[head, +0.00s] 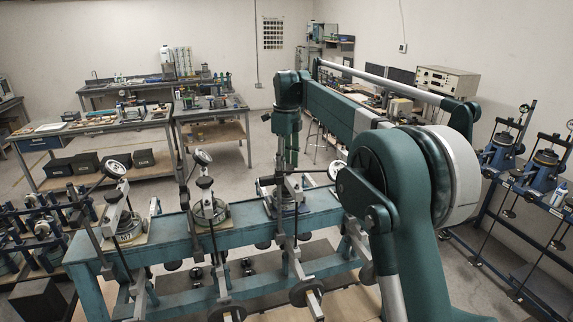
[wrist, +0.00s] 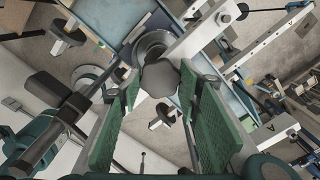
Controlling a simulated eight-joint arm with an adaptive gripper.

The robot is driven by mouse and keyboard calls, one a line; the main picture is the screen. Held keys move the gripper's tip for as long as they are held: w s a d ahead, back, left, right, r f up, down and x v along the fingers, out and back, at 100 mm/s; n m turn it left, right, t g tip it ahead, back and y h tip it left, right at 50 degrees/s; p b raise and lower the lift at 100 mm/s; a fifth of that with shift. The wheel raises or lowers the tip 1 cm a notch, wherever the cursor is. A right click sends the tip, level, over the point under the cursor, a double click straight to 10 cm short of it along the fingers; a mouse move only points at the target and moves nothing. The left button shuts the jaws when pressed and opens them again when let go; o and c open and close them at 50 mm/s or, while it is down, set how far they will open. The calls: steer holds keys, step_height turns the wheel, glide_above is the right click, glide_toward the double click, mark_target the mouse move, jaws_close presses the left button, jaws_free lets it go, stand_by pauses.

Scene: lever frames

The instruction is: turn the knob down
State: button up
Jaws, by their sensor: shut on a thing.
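The knob (wrist: 160,78) is a dark grey, rounded, faceted piece in the middle of the wrist view. My gripper (wrist: 159,88) has its two green-padded fingers on either side of the knob, and it is shut on it. In the head view my gripper (head: 286,183) hangs down at the rightmost visible lever frame (head: 302,200) on the blue-green bench (head: 170,233). The knob itself is too small and covered to make out in the head view.
Two more lever frames stand to the left on the same bench, one at the left end (head: 127,228) and one in the middle (head: 210,212). Long lever arms with hanging weights (head: 307,293) stick out at the bench's front. My own arm hides the bench's right part.

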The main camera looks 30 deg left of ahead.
mark_target(287, 167)
stand_by(0.3)
steer(key=o, duration=0.9)
steer(key=shift+r, duration=0.15)
steer(key=shift+r, duration=5.9)
steer(key=shift+d, duration=0.1)
